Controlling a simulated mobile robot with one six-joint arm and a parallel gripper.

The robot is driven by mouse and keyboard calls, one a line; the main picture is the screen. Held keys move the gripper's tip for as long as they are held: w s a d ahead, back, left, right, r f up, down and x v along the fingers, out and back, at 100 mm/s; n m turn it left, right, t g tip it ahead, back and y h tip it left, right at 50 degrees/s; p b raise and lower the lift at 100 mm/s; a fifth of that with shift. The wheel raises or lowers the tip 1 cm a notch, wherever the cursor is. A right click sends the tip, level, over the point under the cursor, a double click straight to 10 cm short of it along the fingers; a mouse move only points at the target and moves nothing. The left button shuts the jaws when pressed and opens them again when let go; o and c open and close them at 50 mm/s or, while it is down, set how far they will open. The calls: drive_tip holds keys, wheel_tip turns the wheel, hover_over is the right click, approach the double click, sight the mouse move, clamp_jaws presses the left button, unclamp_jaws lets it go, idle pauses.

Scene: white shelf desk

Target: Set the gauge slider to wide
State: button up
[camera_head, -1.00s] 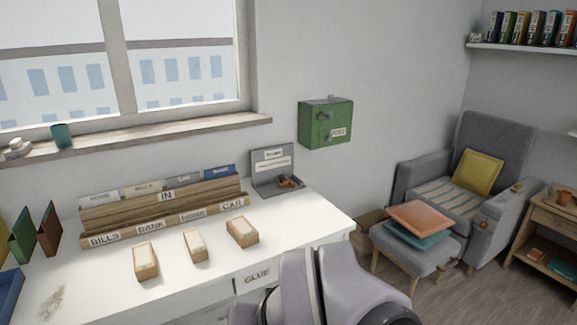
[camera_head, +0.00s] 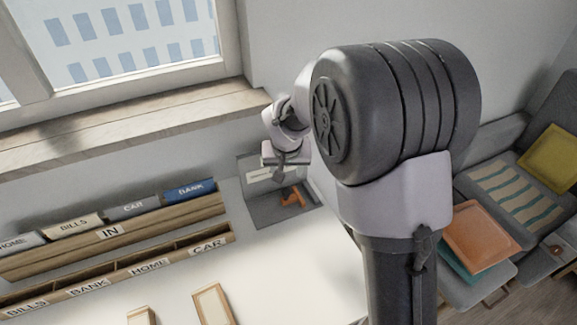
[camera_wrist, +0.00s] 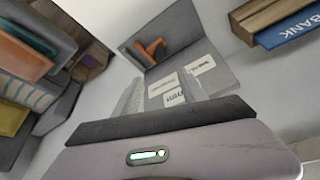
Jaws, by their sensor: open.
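The grey gauge stand (camera_head: 265,215) sits at the back right corner of the white desk, with a flat base and an upright panel bearing white labels. An orange slider piece (camera_head: 292,197) lies on its base. In the wrist view the orange piece (camera_wrist: 152,48) shows on the grey base, beyond the labelled panel (camera_wrist: 205,75). My gripper (camera_head: 282,172) is in front of the upright panel and hides part of it. In the wrist view my gripper (camera_wrist: 165,92) is open, with pale fingers near the panel and nothing between them. The labels are too small to read surely.
A wooden sorter (camera_head: 130,285) with labelled slots stands left of the gauge. Small wooden boxes (camera_head: 213,305) lie on the desk in front. The window sill (camera_head: 120,135) juts out above. An armchair and stool with cushions (camera_head: 480,235) stand to the right.

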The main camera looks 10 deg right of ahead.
sight(286, 191)
drive_tip(key=b+x, duration=0.1)
drive_tip(key=x, duration=0.4)
drive_tip(key=b+x, duration=0.2)
drive_tip(key=x, duration=0.3)
drive_tip(key=b+x, duration=0.1)
drive_tip(key=x, duration=0.4)
drive_tip(key=shift+s+f, duration=0.25)
drive_tip(key=shift+f, duration=0.25)
clamp_jaws()
